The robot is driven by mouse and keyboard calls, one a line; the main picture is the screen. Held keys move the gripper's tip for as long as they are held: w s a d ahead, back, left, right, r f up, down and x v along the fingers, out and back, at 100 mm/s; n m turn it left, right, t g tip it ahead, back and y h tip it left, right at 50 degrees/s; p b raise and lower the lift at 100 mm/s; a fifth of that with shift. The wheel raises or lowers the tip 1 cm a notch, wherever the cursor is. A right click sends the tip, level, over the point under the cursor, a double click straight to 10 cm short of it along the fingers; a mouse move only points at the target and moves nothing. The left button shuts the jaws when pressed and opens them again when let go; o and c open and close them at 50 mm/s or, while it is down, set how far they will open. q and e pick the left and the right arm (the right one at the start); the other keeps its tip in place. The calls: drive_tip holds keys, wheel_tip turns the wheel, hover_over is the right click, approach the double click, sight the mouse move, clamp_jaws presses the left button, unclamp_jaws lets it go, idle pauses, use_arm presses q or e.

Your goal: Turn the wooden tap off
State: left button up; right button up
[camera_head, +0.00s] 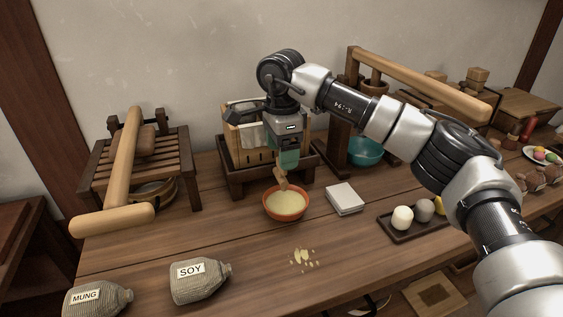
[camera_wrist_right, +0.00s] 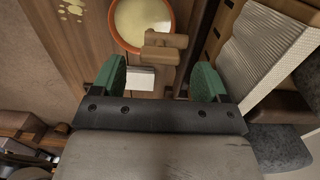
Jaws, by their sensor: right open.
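The wooden tap (camera_head: 281,179) projects from the front of a wooden box with a white lining (camera_head: 247,135). In the right wrist view, the tap's crosspiece (camera_wrist_right: 165,40) lies ahead of the fingertips, roughly between their lines. An orange-brown bowl (camera_head: 287,215) of pale yellow liquid sits below the tap. It also shows in the right wrist view (camera_wrist_right: 118,38). My right gripper (camera_head: 288,164) hangs above the tap, pointing down. Its green fingers (camera_wrist_right: 160,66) are open with nothing held. I cannot tell whether liquid is running. My left gripper is not in view.
A white block (camera_head: 345,198) lies right of the bowl, with a dark tray (camera_head: 407,229) of round pieces beyond. Pale spill spots (camera_head: 301,257) mark the table (camera_head: 220,235). Sacks labelled SOY (camera_head: 197,282) and MUNG (camera_head: 97,299) lie at front left. A teal bowl (camera_head: 365,151) stands behind.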

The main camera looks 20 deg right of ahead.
drive_tip(key=shift+f, duration=1.2)
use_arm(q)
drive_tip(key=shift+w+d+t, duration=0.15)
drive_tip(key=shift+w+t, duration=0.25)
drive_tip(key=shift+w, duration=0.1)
